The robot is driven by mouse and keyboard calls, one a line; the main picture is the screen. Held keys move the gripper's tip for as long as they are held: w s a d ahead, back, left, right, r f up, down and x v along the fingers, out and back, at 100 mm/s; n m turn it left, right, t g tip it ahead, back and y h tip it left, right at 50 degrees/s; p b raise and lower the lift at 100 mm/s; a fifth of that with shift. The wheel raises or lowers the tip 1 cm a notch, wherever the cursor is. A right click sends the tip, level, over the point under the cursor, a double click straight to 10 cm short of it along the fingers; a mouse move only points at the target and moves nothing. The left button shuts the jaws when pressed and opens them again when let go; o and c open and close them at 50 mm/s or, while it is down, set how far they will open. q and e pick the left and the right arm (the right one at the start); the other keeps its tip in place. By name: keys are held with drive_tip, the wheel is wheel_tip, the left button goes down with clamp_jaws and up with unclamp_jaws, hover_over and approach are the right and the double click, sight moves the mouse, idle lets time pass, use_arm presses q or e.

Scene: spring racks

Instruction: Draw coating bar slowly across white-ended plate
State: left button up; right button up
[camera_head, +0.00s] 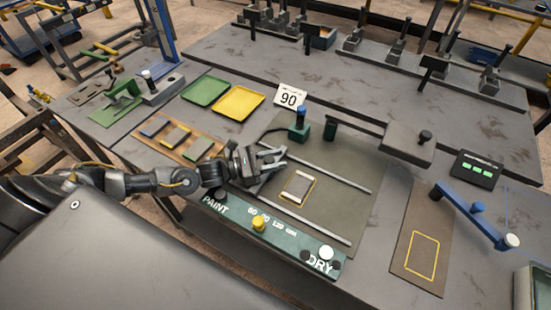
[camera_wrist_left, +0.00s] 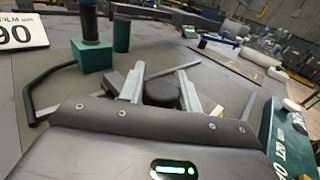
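The white-ended plate (camera_head: 298,188) lies flat inside a yellow outline on the grey bed, between two metal rails. A pale piece that looks like it shows in the left wrist view (camera_wrist_left: 215,111). My left gripper (camera_head: 276,160) is over the bed's left end, left of the plate, with its fingers spread. In the left wrist view a black round knob (camera_wrist_left: 160,93) sits between the spread fingers. It may belong to the coating bar, whose body is largely hidden by the gripper. I cannot tell whether a finger touches the knob. My right gripper is out of view.
A green block with a blue-topped post (camera_head: 300,125) stands behind the gripper. The green control panel (camera_head: 270,232) runs along the front. Green (camera_head: 205,91) and yellow (camera_head: 239,103) trays and a wooden rack of plates (camera_head: 165,140) lie left. The bed right of the plate is clear.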

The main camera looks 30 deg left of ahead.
use_arm(q)
drive_tip(key=o, duration=0.3)
drive_tip(key=shift+r, duration=0.15)
drive_tip(key=shift+r, duration=1.45)
drive_tip(key=s+d+r+b, duration=0.3)
drive_tip(key=s+d+r, duration=0.3)
drive_tip(key=s+r, duration=0.3)
drive_tip(key=shift+s+r, duration=0.4)
drive_tip(key=shift+s, duration=1.45)
